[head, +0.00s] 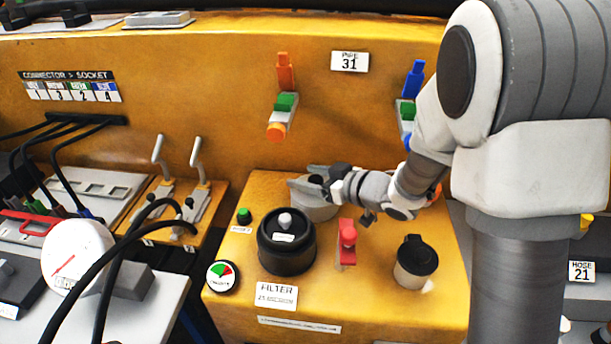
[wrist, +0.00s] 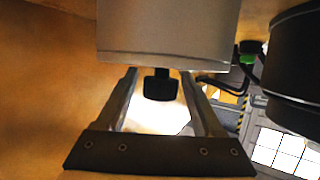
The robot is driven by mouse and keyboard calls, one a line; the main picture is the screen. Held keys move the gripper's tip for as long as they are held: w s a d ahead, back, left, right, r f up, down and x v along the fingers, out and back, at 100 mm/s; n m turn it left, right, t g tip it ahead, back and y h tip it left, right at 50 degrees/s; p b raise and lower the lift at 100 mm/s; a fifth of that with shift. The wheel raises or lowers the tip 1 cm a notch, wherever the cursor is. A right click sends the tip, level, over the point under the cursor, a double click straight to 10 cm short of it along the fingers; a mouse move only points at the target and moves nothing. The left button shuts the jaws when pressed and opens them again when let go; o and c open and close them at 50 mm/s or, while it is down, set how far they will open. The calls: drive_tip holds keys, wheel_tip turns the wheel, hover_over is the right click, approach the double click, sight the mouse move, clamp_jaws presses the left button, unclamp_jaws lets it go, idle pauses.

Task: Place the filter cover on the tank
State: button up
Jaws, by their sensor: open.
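The filter cover (head: 318,211) is a pale grey cylinder standing on the yellow housing behind the tank. It fills the top of the wrist view (wrist: 165,38), where its black knob (wrist: 159,85) sticks out between my fingers. My gripper (head: 308,180) is at the cover's top, reaching in from the right. In the wrist view my gripper (wrist: 161,76) is open, with one finger on each side of the knob. The tank (head: 286,257) is a round black vessel with a pale knob inside its rim. It is also at the right of the wrist view (wrist: 292,55).
A red lever (head: 347,243) and a black-capped filler (head: 415,262) stand right of the tank. A green button (head: 244,216) and a dial gauge (head: 222,277) are on its left. Coloured pipe valves (head: 284,100) hang on the wall behind.

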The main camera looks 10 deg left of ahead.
sight(315, 178)
drive_tip(key=v, duration=0.7)
drive_tip(key=shift+p, duration=0.35)
